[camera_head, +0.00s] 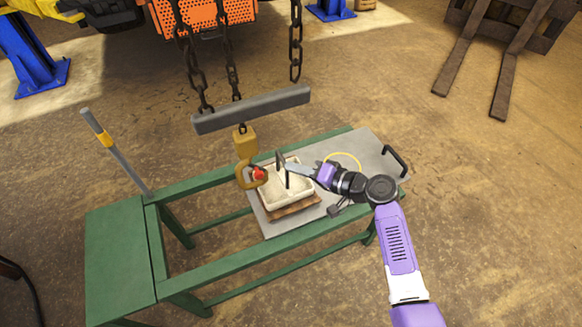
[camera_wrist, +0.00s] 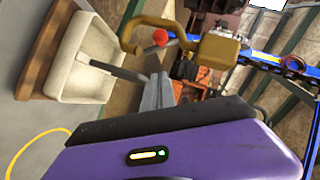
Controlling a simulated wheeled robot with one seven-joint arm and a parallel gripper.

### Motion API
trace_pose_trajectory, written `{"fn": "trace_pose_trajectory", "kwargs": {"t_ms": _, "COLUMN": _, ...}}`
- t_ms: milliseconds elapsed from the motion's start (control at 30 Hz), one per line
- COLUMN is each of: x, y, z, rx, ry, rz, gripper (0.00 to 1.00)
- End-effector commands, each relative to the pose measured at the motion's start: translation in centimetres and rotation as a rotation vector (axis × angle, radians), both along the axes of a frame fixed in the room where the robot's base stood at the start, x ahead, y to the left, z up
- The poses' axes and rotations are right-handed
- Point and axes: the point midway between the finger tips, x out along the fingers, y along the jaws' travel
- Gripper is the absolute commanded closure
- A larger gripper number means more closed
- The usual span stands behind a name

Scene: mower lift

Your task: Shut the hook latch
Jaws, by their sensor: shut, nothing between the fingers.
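The cream tray (camera_head: 300,202) sits on a brown board on a grey plate (camera_head: 370,150) with a black handle. The green frame table (camera_head: 120,250) carries an upright lever (camera_head: 115,150) at left. Chains hold the grey beam (camera_head: 250,110) above. Fork tines (camera_head: 510,75) lie far right.

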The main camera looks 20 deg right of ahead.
Motion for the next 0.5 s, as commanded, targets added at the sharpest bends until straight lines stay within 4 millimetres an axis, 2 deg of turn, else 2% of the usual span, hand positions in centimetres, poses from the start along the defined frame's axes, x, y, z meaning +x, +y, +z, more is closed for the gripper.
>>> {"fn": "trace_pose_trajectory", "kwargs": {"t_ms": 300, "x": -4.1, "y": -3.1, "z": 0.4, "rx": -0.001, "ry": 0.0, "rz": -0.003, "gripper": 1.0}}
{"fn": "trace_pose_trajectory", "kwargs": {"t_ms": 500, "x": -6.0, "y": -4.5, "z": 0.7, "rx": -0.001, "ry": 0.0, "rz": -0.002, "gripper": 1.0}}
